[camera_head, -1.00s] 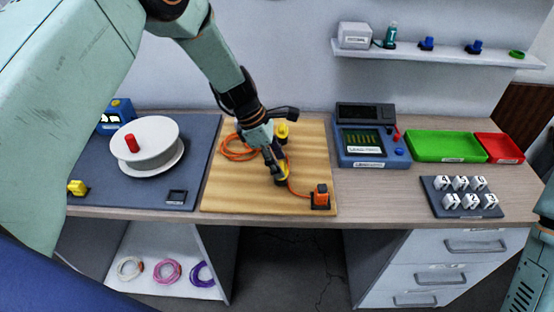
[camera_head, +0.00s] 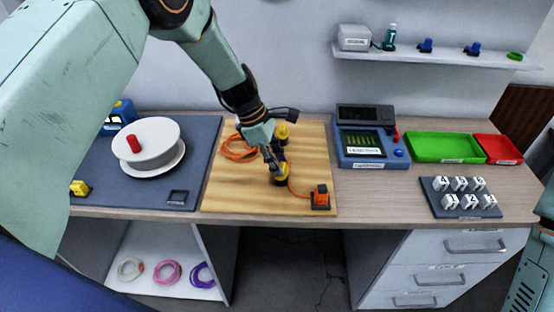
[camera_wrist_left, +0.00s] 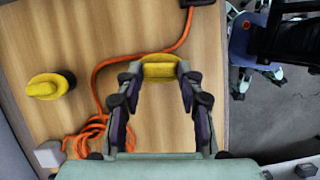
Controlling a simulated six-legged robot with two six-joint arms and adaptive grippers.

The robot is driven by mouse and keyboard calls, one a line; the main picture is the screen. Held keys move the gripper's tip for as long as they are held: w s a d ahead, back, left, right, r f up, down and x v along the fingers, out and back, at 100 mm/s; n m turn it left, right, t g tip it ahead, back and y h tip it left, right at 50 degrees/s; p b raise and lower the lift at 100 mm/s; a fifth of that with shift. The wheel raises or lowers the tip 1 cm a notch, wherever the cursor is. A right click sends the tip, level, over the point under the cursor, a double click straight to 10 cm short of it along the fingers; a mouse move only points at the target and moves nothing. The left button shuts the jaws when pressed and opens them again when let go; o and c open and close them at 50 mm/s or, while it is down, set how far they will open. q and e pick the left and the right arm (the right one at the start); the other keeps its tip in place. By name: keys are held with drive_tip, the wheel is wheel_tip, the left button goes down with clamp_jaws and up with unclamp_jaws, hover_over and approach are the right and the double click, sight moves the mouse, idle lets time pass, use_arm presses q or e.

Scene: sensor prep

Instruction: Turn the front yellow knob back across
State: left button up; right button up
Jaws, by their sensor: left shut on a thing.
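The front yellow knob (camera_head: 281,177) sits on the wooden board (camera_head: 230,190), below my left gripper (camera_head: 272,168). In the left wrist view, the front yellow knob (camera_wrist_left: 159,69) lies between the fingertips of my left gripper (camera_wrist_left: 160,78), which is shut on it. Its raised grip runs left to right there. The fingers hide part of the knob in the head view. A second yellow knob (camera_head: 282,130) stands further back, and it also shows in the left wrist view (camera_wrist_left: 46,88), apart from the fingers. My right gripper is out of view.
An orange cable (camera_head: 240,154) lies coiled on the board and runs to an orange block (camera_head: 320,196) at front right. A white spool (camera_head: 150,160) stands on the grey mat (camera_head: 205,135) at left. A blue tester (camera_head: 360,160) stands to the right.

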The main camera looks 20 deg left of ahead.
use_arm(q)
drive_tip(key=m, duration=0.1)
drive_tip(key=m+g, duration=0.1)
drive_tip(key=m, duration=0.1)
drive_tip(key=shift+f+m+g, duration=0.25)
drive_tip(key=shift+m+g, duration=0.05)
drive_tip(key=m+b, duration=0.1)
drive_tip(key=m+g, duration=0.1)
drive_tip(key=m, duration=0.1)
drive_tip(key=shift+w+d+f+m+y+b, duration=0.1)
drive_tip(key=shift+w+m+y+b, duration=0.05)
drive_tip(key=shift+m+y+b, duration=0.2)
drive_tip(key=m+g+b, duration=0.1)
drive_tip(key=m, duration=0.1)
drive_tip(key=m+y+b, duration=0.1)
drive_tip(key=m, duration=0.1)
drive_tip(key=shift+w+d+m+g, duration=0.15)
drive_tip(key=shift+m+g, duration=0.1)
drive_tip(key=shift+g, duration=0.15)
drive_tip(key=shift+w+d+m+g+y+b, duration=0.15)
drive_tip(key=shift+m+y+b, duration=0.35)
drive_tip(key=shift+m, duration=0.65)
drive_tip(key=shift+s+m+g+y+b, duration=0.1)
drive_tip(key=shift+m+g+y+b, duration=0.35)
drive_tip(key=shift+m, duration=0.7)
drive_tip(key=o, duration=1.2)
drive_tip(key=shift+w+r, duration=0.15)
drive_tip(key=shift+r, duration=0.05)
drive_tip(key=shift+c, duration=0.2)
drive_tip(key=shift+r, duration=0.1)
